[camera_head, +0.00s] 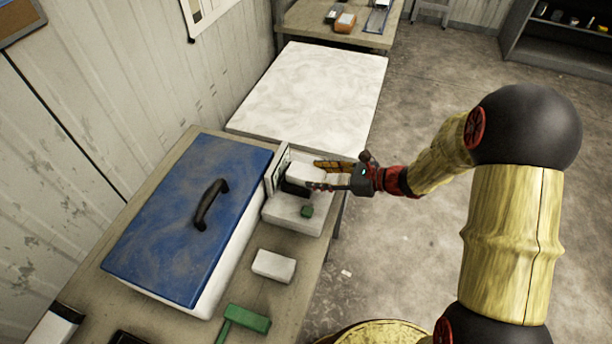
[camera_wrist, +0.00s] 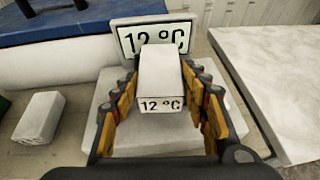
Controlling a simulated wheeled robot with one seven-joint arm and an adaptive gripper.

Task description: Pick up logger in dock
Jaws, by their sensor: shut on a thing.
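The logger (camera_wrist: 162,72) is a white block with a "12 °C" label on its near end. It sits between the two orange-and-black fingers of my gripper (camera_wrist: 163,122), which is shut on it. In the head view the logger (camera_head: 305,171) shows as a white block at my gripper (camera_head: 322,176). The dock (camera_wrist: 145,141) is a white base with an upright panel reading "12 °C" (camera_wrist: 128,36) behind the logger. The dock (camera_head: 290,214) also shows in the head view, beside the blue-lidded box. I cannot tell whether the logger still touches the dock.
A white box with a blue lid (camera_head: 180,225) and black handle stands left of the dock. A loose white block (camera_head: 273,266) and a green object (camera_head: 245,321) lie nearer on the bench. A white slab-topped surface (camera_head: 315,95) beyond is clear.

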